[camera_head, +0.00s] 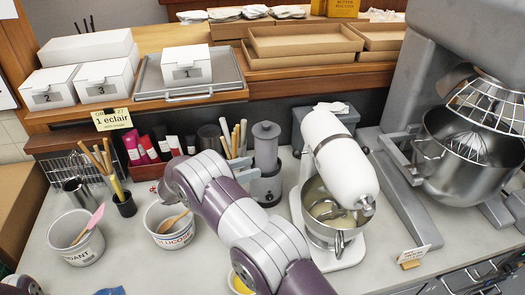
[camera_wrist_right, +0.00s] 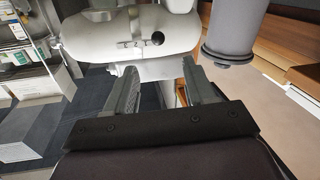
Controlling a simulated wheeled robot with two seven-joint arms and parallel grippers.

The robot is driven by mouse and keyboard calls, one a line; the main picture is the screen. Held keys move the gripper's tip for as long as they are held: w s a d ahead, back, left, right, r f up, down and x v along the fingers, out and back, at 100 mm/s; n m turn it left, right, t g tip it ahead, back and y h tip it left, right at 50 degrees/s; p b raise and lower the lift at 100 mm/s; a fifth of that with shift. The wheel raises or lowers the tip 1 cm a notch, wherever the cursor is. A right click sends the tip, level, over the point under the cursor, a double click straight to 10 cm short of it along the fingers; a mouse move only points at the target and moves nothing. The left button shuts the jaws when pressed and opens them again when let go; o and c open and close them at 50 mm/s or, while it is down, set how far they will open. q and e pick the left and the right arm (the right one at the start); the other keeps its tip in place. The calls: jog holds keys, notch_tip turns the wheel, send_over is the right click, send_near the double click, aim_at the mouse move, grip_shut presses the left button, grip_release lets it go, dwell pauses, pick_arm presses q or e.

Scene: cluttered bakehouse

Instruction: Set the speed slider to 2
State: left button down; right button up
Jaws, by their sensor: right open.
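The white stand mixer (camera_head: 340,155) stands on the counter, with its steel bowl (camera_head: 330,238) under its head. The speed slider cannot be made out in the head view. In the right wrist view, a white rounded housing (camera_wrist_right: 90,40), which looks like the mixer, carries a thin marked strip with a dark round knob (camera_wrist_right: 157,39), probably the slider. My right gripper (camera_wrist_right: 160,68) is open and empty, its fingers pointing toward the housing with the knob ahead of them. My left gripper is not visible.
A grey cylindrical appliance (camera_head: 265,165) stands left of the mixer, and a large steel mixer (camera_head: 470,140) to its right. Tubs (camera_head: 75,238), tool holders and bottles crowd the left counter. Boxes (camera_head: 187,70) and trays line the shelf. Some front counter is clear.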

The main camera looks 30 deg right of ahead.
aim_at(301, 153)
jog(key=s+d+p, duration=0.1)
jog(key=d+p, duration=0.5)
jog(key=d, duration=0.7)
jog(key=shift+s+r+p, duration=0.2)
jog(key=shift+s+p, duration=0.1)
jog(key=shift+p, duration=0.05)
jog(key=shift+a, duration=0.1)
grip_shut()
